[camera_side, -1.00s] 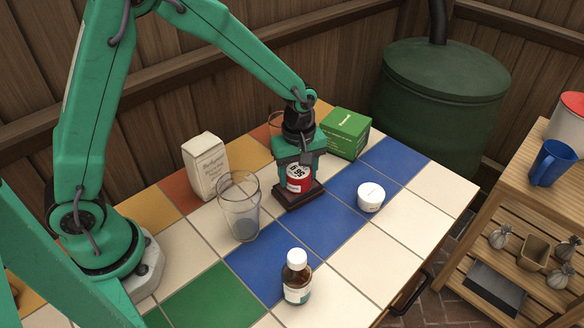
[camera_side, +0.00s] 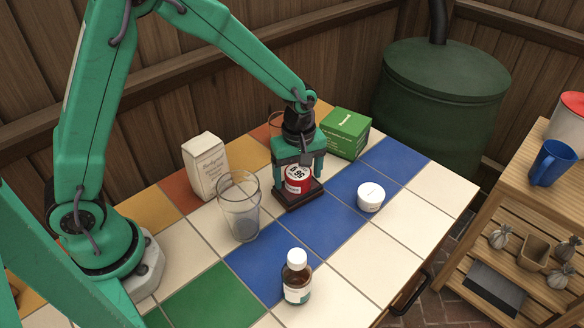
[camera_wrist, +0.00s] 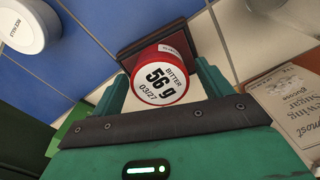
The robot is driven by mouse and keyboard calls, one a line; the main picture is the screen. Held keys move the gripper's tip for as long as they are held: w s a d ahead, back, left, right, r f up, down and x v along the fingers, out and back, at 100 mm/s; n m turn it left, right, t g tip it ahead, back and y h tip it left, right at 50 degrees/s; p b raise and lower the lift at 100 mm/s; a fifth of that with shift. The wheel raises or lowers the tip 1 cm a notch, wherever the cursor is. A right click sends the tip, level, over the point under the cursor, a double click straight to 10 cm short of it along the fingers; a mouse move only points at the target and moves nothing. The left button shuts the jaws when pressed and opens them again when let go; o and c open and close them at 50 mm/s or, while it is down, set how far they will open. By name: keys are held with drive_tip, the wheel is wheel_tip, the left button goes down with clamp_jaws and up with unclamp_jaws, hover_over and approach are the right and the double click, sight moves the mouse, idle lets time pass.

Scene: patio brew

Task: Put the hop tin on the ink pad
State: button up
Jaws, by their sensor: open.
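The hop tin (camera_side: 297,184), red with a white label reading "56 g", sits upright on the dark, square ink pad (camera_side: 290,204). The wrist view shows the tin's top (camera_wrist: 162,76) with the ink pad (camera_wrist: 160,42) beyond it. My gripper (camera_side: 300,170) is open, right above and around the tin, its fingers spread to either side. In the wrist view the fingers (camera_wrist: 164,92) stand apart from the tin, with gaps showing. The near edge of the pad is hidden by the tin and my gripper in the wrist view.
A clear glass (camera_side: 240,212) stands left of the pad and a white tub (camera_side: 371,197) right of it. A brown bottle (camera_side: 297,280) is in front. A sugar carton (camera_side: 205,167) and a green box (camera_side: 345,133) stand behind.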

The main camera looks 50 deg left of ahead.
sight(295, 172)
wheel_tip(295, 172, up, 12)
idle(0.6)
idle(0.5)
drive_tip(key=s+a+r+m+t, duration=0.2)
drive_tip(key=s+a+r+m, duration=0.2)
drive_tip(key=s, duration=0.5)
drive_tip(key=s+a+r+m+t, duration=0.3)
drive_tip(key=s+a+r+m, duration=0.1)
drive_tip(key=s+m, duration=0.5)
drive_tip(key=shift+s+a+r+m+t, duration=0.25)
drive_tip(key=shift+s+a+m+t, duration=0.05)
drive_tip(key=shift+a, duration=0.2)
